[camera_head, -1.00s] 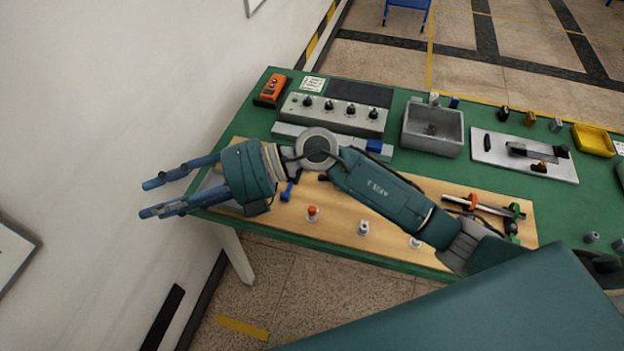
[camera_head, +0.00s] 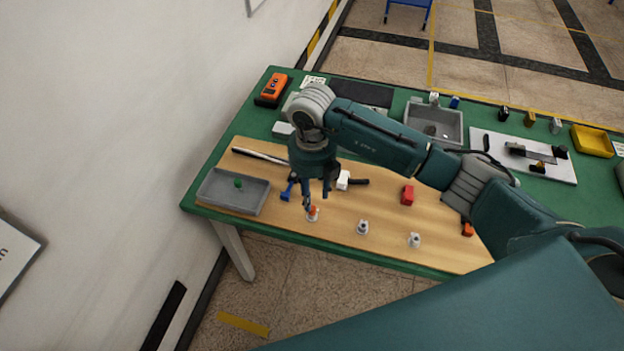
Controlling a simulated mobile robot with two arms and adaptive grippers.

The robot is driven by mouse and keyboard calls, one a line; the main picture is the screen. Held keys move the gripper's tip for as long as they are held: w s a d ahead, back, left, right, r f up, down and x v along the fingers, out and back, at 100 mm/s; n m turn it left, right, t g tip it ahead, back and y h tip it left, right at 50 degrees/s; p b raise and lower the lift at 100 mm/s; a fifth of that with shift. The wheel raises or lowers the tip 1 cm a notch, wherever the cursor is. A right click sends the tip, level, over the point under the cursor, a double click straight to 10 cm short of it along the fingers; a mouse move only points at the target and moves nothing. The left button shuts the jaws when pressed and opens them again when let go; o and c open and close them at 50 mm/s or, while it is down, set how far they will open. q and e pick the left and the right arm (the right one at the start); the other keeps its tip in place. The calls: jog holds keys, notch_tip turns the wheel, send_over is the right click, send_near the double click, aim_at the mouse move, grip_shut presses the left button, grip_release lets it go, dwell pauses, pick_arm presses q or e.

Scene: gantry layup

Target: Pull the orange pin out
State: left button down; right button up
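The orange pin (camera_head: 313,212) stands in a small white holder at the front edge of the wooden board, left of two similar white pieces. My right gripper (camera_head: 316,196) points down just above and behind the orange pin in this view. Its fingers are apart with nothing seen between them. One fingertip overlaps the pin's top in the picture; whether they touch I cannot tell. My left gripper is not in view.
A grey tray (camera_head: 215,195) with a green piece is at left. A blue piece (camera_head: 287,191), a white-headed tool (camera_head: 343,180) and a red block (camera_head: 407,195) lie near.

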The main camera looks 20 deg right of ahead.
aim_at(312, 212)
jog(key=shift+f+p, duration=0.65)
jog(key=shift+f, duration=2.45)
grip_shut()
